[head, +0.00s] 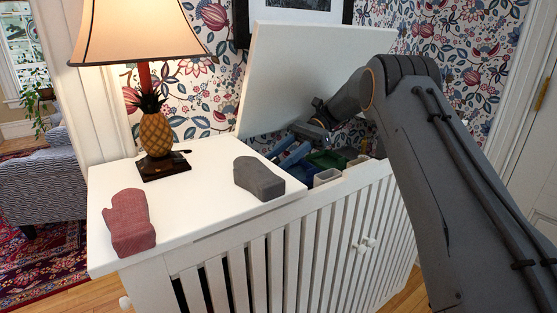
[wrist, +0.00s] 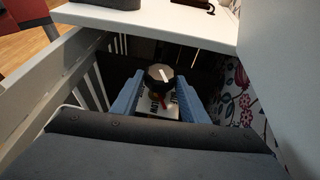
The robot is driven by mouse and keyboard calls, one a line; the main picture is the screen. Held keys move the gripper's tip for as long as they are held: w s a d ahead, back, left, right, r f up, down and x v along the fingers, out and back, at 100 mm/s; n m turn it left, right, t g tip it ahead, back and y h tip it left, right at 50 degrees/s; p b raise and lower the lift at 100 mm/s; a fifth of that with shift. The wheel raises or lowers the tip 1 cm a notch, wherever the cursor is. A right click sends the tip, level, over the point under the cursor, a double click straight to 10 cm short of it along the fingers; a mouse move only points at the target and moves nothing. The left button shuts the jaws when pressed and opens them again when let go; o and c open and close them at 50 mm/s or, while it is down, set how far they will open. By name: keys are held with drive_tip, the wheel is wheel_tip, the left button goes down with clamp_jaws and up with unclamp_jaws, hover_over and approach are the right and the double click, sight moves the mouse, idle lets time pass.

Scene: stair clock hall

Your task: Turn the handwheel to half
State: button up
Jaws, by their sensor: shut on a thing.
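The handwheel (wrist: 160,73) shows in the wrist view as a small round dark wheel with a white mark on its top face. It sits down inside the slatted white cabinet, above a pale plate (wrist: 148,108) with dark markings and a red part. My gripper (wrist: 160,80) has its two blue fingers on either side of the wheel and is shut on it. In the head view, my gripper (head: 287,155) reaches into the cabinet's open top, and the handwheel is hidden there.
The white cabinet (head: 215,225) has a raised lid (head: 300,75) behind my gripper. Its top carries a pineapple lamp (head: 157,135), a red mitten (head: 128,222) and a grey mitten (head: 268,178). Coloured bins, including a green one (head: 328,158), stand inside to the right of my gripper.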

drive_tip(key=o, duration=1)
drive_tip(key=shift+a+r, duration=0.1)
drive_tip(key=shift+a, duration=0.1)
drive_tip(key=shift+d, duration=0.15)
drive_tip(key=shift+s+p, duration=0.1)
drive_tip(key=shift+p, duration=0.2)
